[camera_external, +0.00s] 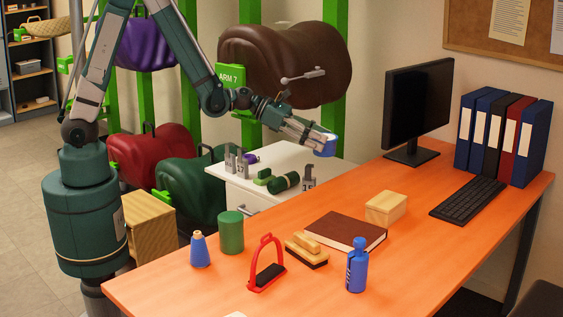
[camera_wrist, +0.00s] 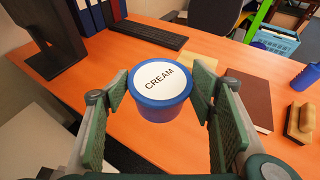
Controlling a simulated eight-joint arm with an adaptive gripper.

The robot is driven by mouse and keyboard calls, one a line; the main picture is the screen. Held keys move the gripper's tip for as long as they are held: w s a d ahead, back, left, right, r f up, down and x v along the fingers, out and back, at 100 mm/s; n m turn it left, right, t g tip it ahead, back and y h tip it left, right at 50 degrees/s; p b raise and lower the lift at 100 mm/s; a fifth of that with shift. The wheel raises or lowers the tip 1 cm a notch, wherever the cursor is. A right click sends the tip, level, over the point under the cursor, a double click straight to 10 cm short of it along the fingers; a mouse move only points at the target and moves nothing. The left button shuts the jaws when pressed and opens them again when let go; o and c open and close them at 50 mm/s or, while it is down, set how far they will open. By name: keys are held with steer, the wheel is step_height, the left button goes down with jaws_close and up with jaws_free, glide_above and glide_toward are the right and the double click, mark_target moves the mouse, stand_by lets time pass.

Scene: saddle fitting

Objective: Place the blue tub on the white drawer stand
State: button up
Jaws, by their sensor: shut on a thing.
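The blue tub (camera_external: 325,146) has a white lid. In the wrist view the lid of the tub (camera_wrist: 161,80) reads CREAM, and the tub looks upright. My gripper (camera_external: 316,141) is shut on the tub, with a green finger pad on each side in the wrist view (camera_wrist: 160,97). The white drawer stand (camera_external: 243,199) is beside the orange desk's far left side. The tub is in the air near the stand's back right end; its exact height above the stand cannot be told.
The desk (camera_external: 420,222) carries a monitor (camera_external: 417,105), a wooden box (camera_external: 386,208) and several other items. A brown saddle (camera_external: 285,62) hangs behind my arm.

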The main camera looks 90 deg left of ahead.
steer(key=s+a+f+n+y+b, duration=0.1)
steer(key=s+a+f, duration=0.5)
steer(key=a, duration=1.7)
steer(key=s+a+f+n+y+b, duration=0.1)
steer(key=s+a+f, duration=0.6)
steer(key=a, duration=1.6)
steer(key=s+a+f+n+y+b, duration=0.1)
steer(key=s+a+f, duration=0.6)
steer(key=a, duration=1.6)
steer(key=shift+s+a+y+b, duration=0.35)
steer(key=shift+s+b, duration=0.1)
steer(key=shift+s, duration=0.15)
steer(key=shift+f, duration=0.2)
step_height(320, 180, down, 6)
steer(key=b, duration=0.1)
steer(key=shift+b, duration=0.4)
steer(key=shift+f, duration=0.15)
steer(key=shift+f+b, duration=0.55)
steer(key=shift+f, duration=1.2)
steer(key=shift+f, duration=0.15)
steer(key=o, duration=1.1)
